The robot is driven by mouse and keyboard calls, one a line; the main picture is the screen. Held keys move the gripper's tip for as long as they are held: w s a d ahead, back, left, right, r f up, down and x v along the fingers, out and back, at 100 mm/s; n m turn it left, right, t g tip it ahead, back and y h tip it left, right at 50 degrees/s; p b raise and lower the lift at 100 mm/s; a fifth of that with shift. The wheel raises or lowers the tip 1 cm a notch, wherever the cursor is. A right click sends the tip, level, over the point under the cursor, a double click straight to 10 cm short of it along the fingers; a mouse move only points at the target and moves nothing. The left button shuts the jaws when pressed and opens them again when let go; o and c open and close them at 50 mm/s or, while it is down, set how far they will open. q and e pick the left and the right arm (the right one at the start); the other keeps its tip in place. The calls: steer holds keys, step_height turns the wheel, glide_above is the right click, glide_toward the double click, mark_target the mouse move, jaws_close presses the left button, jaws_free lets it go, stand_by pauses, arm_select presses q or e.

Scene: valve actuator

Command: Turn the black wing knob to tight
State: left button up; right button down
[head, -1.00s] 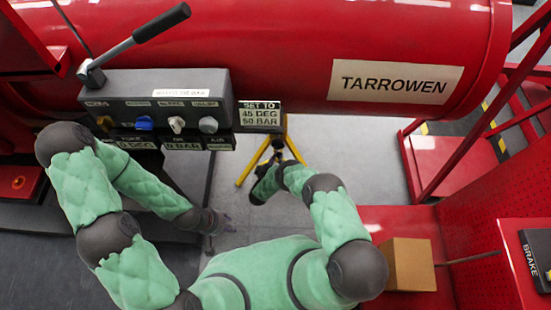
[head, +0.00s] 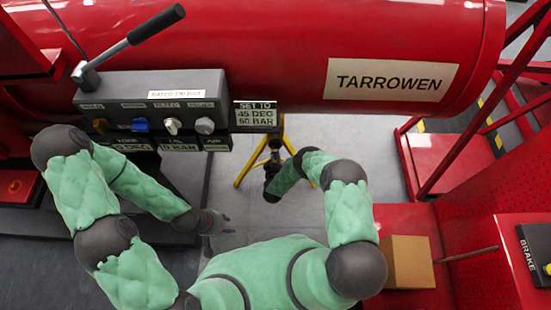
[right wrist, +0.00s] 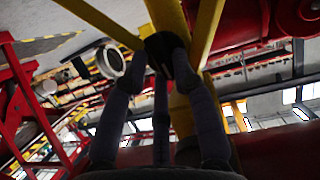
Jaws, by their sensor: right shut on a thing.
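The black wing knob (right wrist: 161,46) is in the right wrist view, at the top centre on a yellow stand (right wrist: 170,18). My right gripper (right wrist: 158,62) has its dark fingers on either side of the knob and is shut on it; the fingers partly cover it. In the head view my right gripper (head: 272,183) is a small dark shape at the yellow stand (head: 254,163), and the knob cannot be made out there. My left gripper (head: 217,221) hangs low left of the stand, apart from it; its fingers are too dark to read.
A grey control box (head: 155,98) with a long black lever (head: 130,38) and several knobs stands left of the stand, in front of a large red tank (head: 290,45). A cardboard box (head: 410,262) sits on a red surface at the right. Grey floor (head: 310,210) is open around the stand.

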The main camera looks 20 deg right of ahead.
steer(key=shift+s+a+f+m+y, duration=0.15)
steer(key=shift+s+f+m+y, duration=0.15)
steer(key=shift+s+f, duration=0.15)
steer(key=c, duration=1.1)
jaws_free()
steer(key=shift+w, duration=0.1)
steer(key=v, duration=1.1)
steer(key=shift+s+r, duration=0.25)
steer(key=shift+r, duration=0.05)
steer(key=shift+a, duration=0.1)
steer(key=s+a+r+g+y+p, duration=0.2)
steer(key=s+r+g, duration=0.4)
steer(key=s+r, duration=0.3)
steer(key=s+a+r+g+y+p, duration=0.2)
steer(key=s+r+g+y+p, duration=0.3)
steer(key=s+r, duration=0.5)
steer(key=shift+s+r+g+y, duration=0.15)
steer(key=shift+r+g+y, duration=0.35)
steer(key=shift+r+g, duration=0.3)
